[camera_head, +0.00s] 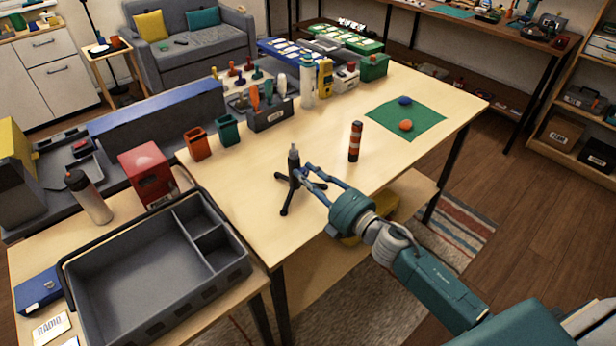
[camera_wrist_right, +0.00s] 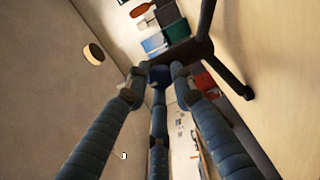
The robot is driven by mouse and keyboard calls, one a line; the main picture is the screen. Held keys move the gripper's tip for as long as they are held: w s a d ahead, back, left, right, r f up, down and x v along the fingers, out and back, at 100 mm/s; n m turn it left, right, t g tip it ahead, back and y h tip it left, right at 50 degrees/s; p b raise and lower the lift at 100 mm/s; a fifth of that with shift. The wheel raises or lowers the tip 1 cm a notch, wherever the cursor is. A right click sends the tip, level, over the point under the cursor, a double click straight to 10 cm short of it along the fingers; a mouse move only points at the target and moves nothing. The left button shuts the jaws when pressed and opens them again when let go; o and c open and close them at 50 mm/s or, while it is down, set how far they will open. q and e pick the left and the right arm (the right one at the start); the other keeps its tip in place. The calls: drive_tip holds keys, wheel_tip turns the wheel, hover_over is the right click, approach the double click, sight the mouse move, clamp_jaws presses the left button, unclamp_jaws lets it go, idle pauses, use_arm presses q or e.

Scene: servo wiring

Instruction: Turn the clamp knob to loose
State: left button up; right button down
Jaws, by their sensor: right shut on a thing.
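A small black tripod stand (camera_head: 293,161) with a light tip stands upright on the wooden table, its legs spread. My right gripper (camera_head: 308,172) reaches it from the right, fingertips at the upper part of the stand. In the right wrist view my gripper (camera_wrist_right: 159,82) is shut on a small dark blue clamp knob (camera_wrist_right: 160,75) at the stand's side. The fingers mostly hide the knob in the head view, so its turn position cannot be told. A dark leg of the stand (camera_wrist_right: 232,75) shows beyond the fingers. My left gripper is not in view.
An orange-and-black striped cylinder (camera_head: 355,142) stands to the right of the stand. A green mat (camera_head: 420,124) with a blue and an orange object lies farther back. A grey compartment tray (camera_head: 130,270) is at front left. Tabletop around the stand is mostly clear.

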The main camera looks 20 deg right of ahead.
drive_tip(key=shift+d+f, duration=0.1)
idle(0.3)
drive_tip(key=c, duration=1.5)
unclamp_jaws()
drive_tip(key=shift+o, duration=0.2)
drive_tip(key=v, duration=1.2)
